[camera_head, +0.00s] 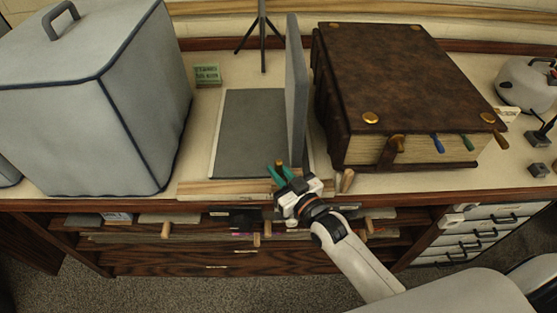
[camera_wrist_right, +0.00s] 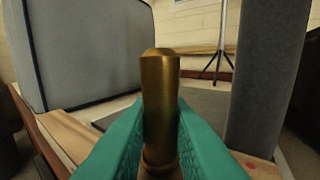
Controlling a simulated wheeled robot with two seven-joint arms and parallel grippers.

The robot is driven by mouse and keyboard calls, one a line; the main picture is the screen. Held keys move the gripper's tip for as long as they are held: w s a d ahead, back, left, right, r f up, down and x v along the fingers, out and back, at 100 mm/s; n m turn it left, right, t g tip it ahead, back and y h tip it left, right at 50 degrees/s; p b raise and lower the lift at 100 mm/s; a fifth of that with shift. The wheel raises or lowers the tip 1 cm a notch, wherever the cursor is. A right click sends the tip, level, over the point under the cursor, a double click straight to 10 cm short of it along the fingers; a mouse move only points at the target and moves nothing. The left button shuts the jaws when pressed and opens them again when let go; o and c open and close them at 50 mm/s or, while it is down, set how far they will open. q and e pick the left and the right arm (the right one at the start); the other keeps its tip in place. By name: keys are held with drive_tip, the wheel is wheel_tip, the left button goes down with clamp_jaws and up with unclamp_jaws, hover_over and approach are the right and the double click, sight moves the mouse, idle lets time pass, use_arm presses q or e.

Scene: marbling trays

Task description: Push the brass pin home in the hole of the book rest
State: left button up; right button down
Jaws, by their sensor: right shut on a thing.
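The brass pin (camera_wrist_right: 160,92) stands between the green fingers of my right gripper (camera_head: 281,174), which is shut on it. In the head view only a small brass tip of the pin (camera_head: 279,163) shows. The book rest has a flat grey pad (camera_head: 245,130), an upright grey board (camera_head: 296,85) and a wooden front strip (camera_head: 222,188). My right gripper is at this front strip, near the foot of the upright board. The hole is not visible, and I cannot tell whether the pin's lower end is in it. My left gripper is not in view.
A grey covered box (camera_head: 90,100) stands left of the rest. A thick brown book (camera_head: 400,75) with coloured markers stands close on the right. A black tripod (camera_head: 262,35) and a small green box (camera_head: 207,75) are behind. Drawers and shelves lie below the bench edge.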

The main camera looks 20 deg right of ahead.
drive_tip(key=shift+r+p, duration=0.1)
drive_tip(key=shift+p, duration=0.35)
idle(0.9)
drive_tip(key=shift+s+f, duration=0.15)
drive_tip(key=shift+f, duration=0.25)
idle(0.5)
drive_tip(key=shift+r+p, duration=0.4)
drive_tip(key=shift+p, duration=0.5)
idle(1.4)
drive_tip(key=shift+f, duration=0.45)
idle(0.3)
drive_tip(key=shift+r+p, duration=0.1)
drive_tip(key=shift+p, duration=0.2)
idle(0.3)
drive_tip(key=c, duration=1.3)
unclamp_jaws()
drive_tip(key=shift+o, duration=0.2)
